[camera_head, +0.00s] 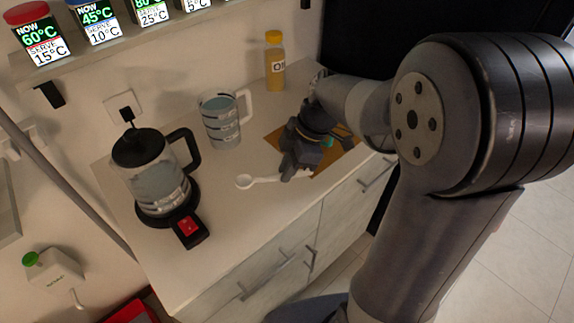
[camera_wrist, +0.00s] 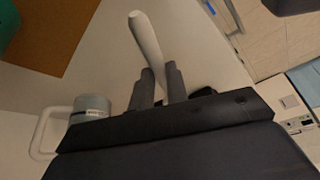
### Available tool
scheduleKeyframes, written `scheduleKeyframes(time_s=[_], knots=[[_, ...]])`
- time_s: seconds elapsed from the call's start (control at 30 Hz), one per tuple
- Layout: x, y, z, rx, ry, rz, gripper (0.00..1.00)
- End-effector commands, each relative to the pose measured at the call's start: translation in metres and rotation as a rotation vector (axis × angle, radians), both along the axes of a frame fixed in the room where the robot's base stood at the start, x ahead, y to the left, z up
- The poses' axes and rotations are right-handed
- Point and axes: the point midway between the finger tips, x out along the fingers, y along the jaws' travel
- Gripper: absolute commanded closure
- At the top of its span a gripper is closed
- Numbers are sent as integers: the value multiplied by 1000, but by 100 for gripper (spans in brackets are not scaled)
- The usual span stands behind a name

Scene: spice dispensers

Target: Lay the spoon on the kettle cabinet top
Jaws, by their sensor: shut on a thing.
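The white spoon (camera_head: 258,181) is at the cabinet top, its bowl pointing left in the head view. Its handle shows in the wrist view (camera_wrist: 146,36), passing between the fingers. My gripper (camera_head: 292,174) is shut on the spoon's handle and hangs low over the cabinet top (camera_head: 225,215); the fingers also show in the wrist view (camera_wrist: 160,72). I cannot tell whether the spoon touches the surface. The kettle (camera_head: 158,180) stands on its black base to the left. In the wrist view the spoon's bowl is hidden behind my gripper.
A measuring mug (camera_head: 220,122) stands behind the spoon; it also shows in the wrist view (camera_wrist: 92,104). A bottle (camera_head: 275,62) stands at the back. Free surface lies between kettle and spoon. The cabinet's front edge is close.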

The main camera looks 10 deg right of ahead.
Motion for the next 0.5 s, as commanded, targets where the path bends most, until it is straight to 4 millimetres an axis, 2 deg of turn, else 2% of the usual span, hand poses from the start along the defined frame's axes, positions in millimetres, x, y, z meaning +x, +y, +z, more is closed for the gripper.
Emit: scheduleKeyframes(time_s=[0.3, 0.5], knots=[[0, 0, -33, 0, 1, 0, 100], [0, 0, -48, 0, 0, -1, 100]])
